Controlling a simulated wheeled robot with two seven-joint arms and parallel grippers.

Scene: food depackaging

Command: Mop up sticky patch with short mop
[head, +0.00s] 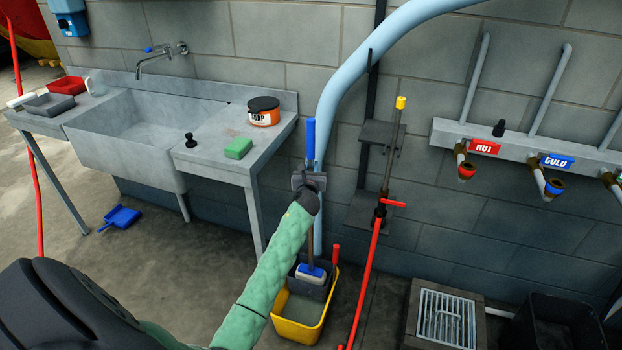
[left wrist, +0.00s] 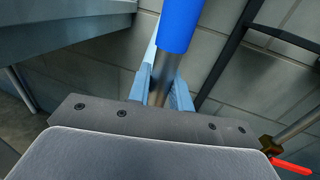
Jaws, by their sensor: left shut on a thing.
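The short mop (head: 310,138) stands upright with a blue grip at the top. Its blue and white head sits at the yellow bucket (head: 293,331), by the dark grey insert. My left gripper (head: 309,182) is shut on the mop's shaft just below the blue grip. The left wrist view shows the blue grip (left wrist: 181,22) and the metal shaft between the light blue fingers (left wrist: 162,88). My forearm hides part of the lower shaft and of the bucket. I cannot make out a sticky patch clearly. My right gripper is not in view.
A concrete sink (head: 140,122) with a soap tub (head: 263,112) and green sponge (head: 238,148) stands at left. A blue dustpan (head: 121,217) lies on the floor. A red-handled pole (head: 372,250), floor drain (head: 446,318) and black crate (head: 560,325) are at right.

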